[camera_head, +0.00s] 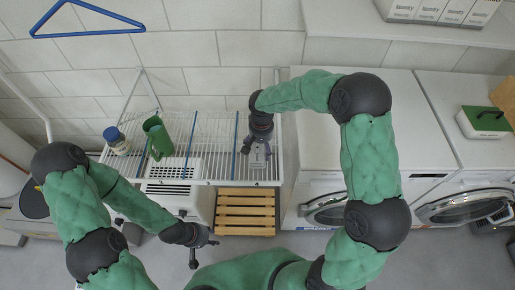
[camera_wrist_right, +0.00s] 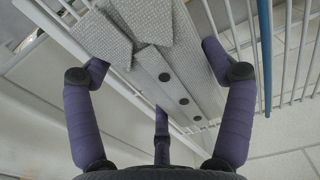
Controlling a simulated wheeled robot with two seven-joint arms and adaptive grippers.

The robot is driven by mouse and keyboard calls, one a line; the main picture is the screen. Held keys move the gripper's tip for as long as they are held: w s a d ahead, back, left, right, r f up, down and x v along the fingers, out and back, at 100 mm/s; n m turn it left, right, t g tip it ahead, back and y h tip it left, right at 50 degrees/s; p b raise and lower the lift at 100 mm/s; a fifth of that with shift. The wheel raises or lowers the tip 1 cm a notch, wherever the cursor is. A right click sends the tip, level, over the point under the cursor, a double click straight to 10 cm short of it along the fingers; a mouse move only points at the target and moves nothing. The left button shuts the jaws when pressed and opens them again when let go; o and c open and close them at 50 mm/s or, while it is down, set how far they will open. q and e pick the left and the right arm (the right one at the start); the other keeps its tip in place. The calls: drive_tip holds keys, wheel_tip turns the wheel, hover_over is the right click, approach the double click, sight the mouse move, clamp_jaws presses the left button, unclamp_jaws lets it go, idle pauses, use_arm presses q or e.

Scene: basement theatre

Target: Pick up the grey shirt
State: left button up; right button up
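The grey shirt (camera_wrist_right: 178,82) is a small folded piece of woven grey cloth with a strip of dark buttons. It lies on the white wire rack (camera_head: 225,166), and in the head view a little of it (camera_head: 258,158) shows under my right gripper (camera_head: 260,163). In the right wrist view my right gripper (camera_wrist_right: 156,68) is open, its purple fingers spread on either side of the shirt. Whether they touch the cloth I cannot tell. My left gripper (camera_head: 203,251) is at lower left, apart from the shirt, with its fingers spread and nothing visible in them.
A green jug (camera_head: 158,138) and a blue-capped jar (camera_head: 117,142) stand on the rack's left part. Blue rods (camera_head: 235,145) cross the rack. A wooden slatted crate (camera_head: 246,212) is below. White washing machines (camera_head: 315,150) stand right. A blue hanger (camera_head: 88,20) hangs upper left.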

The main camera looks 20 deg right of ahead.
drive_tip(key=shift+c, duration=0.8)
